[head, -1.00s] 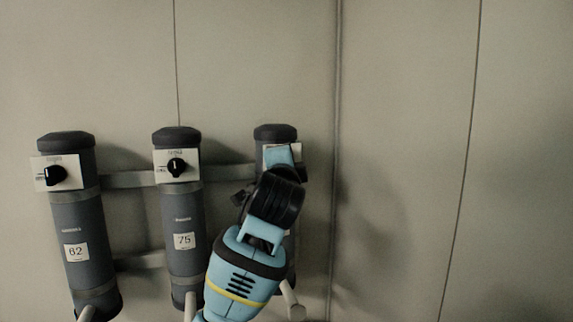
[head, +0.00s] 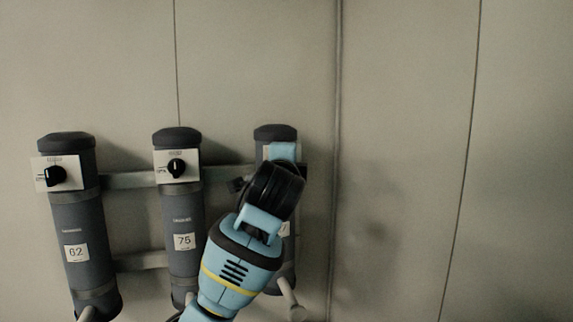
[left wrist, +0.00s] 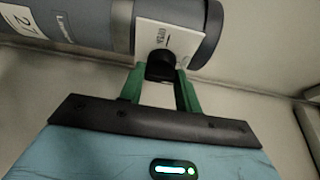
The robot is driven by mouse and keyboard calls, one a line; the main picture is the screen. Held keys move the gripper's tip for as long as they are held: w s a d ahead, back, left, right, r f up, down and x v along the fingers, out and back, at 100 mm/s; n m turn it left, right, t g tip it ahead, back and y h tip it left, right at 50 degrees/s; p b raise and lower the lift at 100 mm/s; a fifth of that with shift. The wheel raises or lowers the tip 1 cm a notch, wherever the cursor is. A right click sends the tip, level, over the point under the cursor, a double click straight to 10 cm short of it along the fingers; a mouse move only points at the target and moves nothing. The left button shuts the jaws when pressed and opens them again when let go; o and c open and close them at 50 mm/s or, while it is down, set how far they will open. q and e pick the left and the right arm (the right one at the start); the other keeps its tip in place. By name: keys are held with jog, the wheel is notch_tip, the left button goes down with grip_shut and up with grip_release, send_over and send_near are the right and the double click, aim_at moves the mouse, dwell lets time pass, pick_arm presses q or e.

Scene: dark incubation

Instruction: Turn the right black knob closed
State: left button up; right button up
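The right black knob (left wrist: 160,66) sits on a white plate (left wrist: 165,35) near the end of the dark grey cylinder (left wrist: 90,22) in the left wrist view. My left gripper (left wrist: 160,80) has its green fingers one on each side of this knob, close to it. I cannot tell whether they press on it. In the head view my left gripper (head: 283,152) is at the top of the right cylinder (head: 274,133), and the arm hides the knob and most of the plate. My right gripper is not in view.
Two similar cylinders stand to the left: one labelled 75 (head: 182,215) with its own black knob (head: 176,168), and one labelled 62 (head: 78,220) with another knob (head: 55,175). Horizontal rails join the cylinders. The wall (head: 410,150) to the right is bare.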

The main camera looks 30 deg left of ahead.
pick_arm(q)
jog(key=o, duration=0.4)
jog(key=shift+o, duration=0.2)
jog(key=v, duration=0.7)
jog(key=shift+s+d, duration=0.2)
jog(key=shift+s, duration=0.15)
